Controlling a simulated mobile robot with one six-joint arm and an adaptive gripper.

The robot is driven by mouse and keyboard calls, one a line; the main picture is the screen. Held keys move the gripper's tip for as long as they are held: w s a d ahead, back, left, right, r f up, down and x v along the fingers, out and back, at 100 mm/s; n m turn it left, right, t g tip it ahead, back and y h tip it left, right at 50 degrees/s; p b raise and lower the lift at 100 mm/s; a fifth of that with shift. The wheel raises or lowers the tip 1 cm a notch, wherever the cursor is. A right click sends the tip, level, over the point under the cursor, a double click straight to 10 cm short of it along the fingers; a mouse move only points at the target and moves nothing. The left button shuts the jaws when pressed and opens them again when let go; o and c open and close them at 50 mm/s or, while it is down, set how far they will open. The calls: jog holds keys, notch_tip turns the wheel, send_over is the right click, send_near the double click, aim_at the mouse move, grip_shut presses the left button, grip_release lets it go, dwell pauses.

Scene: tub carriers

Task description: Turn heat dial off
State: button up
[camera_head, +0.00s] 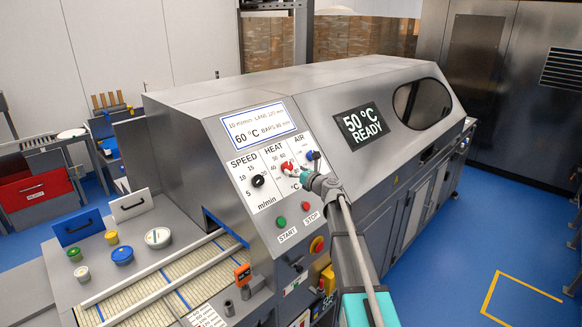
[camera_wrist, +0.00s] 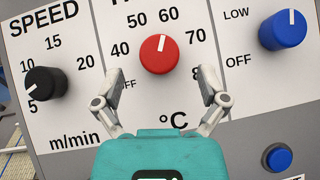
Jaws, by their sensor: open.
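The red heat dial (camera_wrist: 160,55) is on the sloped panel, in the middle under HEAT. Its white pointer points up and slightly right, close to the 60 mark. The OFF mark at its lower left is partly hidden by my left finger. My gripper (camera_wrist: 160,78) is open, with one finger at each lower side of the dial and clear gaps to it. In the head view my gripper (camera_head: 300,177) is in front of the panel and overlaps the area beside the red dial (camera_head: 286,166).
The black speed dial (camera_wrist: 44,84) is left of the heat dial and the blue air dial (camera_wrist: 283,31) is right. A blue button (camera_wrist: 277,157) is at the lower right. Green start (camera_head: 281,221) and red stop (camera_head: 306,206) buttons sit below. The display (camera_head: 258,124) reads 60 °C.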

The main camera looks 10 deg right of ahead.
aim_at(289, 167)
jog(key=shift+x, duration=2.15)
